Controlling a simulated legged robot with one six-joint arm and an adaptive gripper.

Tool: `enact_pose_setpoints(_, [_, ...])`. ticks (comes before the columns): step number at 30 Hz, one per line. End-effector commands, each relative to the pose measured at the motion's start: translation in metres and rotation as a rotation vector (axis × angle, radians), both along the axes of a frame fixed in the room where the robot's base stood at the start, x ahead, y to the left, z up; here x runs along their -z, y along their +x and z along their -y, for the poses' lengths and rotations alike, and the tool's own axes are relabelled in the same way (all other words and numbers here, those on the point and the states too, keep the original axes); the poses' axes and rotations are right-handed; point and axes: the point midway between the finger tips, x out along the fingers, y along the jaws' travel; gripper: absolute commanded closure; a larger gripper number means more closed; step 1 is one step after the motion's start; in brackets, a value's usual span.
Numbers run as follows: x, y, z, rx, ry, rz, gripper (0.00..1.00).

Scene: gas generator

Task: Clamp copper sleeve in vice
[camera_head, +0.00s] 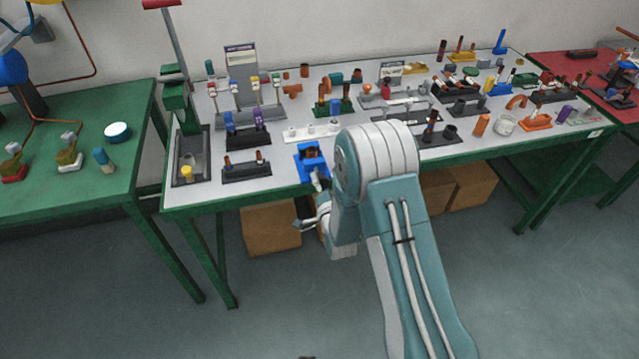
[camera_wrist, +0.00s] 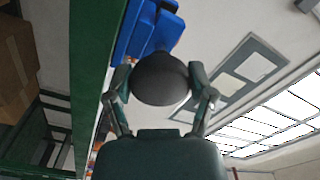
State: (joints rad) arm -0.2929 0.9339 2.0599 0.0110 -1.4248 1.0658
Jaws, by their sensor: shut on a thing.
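A blue vice (camera_head: 312,160) stands at the front edge of the grey-topped table. In the wrist view the vice (camera_wrist: 148,30) shows just beyond my gripper (camera_wrist: 160,80). My gripper's two fingers are shut on a dark round knob (camera_wrist: 160,78) in front of the vice. In the head view my gripper (camera_head: 316,207) is below and in front of the vice, partly hidden by my arm. I cannot make out a copper sleeve in the vice jaws. Several copper-coloured pieces, such as one short cylinder (camera_head: 304,71), stand farther back on the table.
The tabletop (camera_head: 200,197) is crowded with racks and fittings. A dark rack (camera_head: 246,171) stands left of the vice and a white rack (camera_head: 300,133) behind it. Cardboard boxes (camera_head: 270,228) sit under the table. The floor in front is clear.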

Motion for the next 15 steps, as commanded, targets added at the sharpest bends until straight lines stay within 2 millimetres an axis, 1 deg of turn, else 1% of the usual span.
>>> enact_pose_setpoints(15, [0.0008,0.0014,0.0031,0.007,0.472,-0.138,0.77])
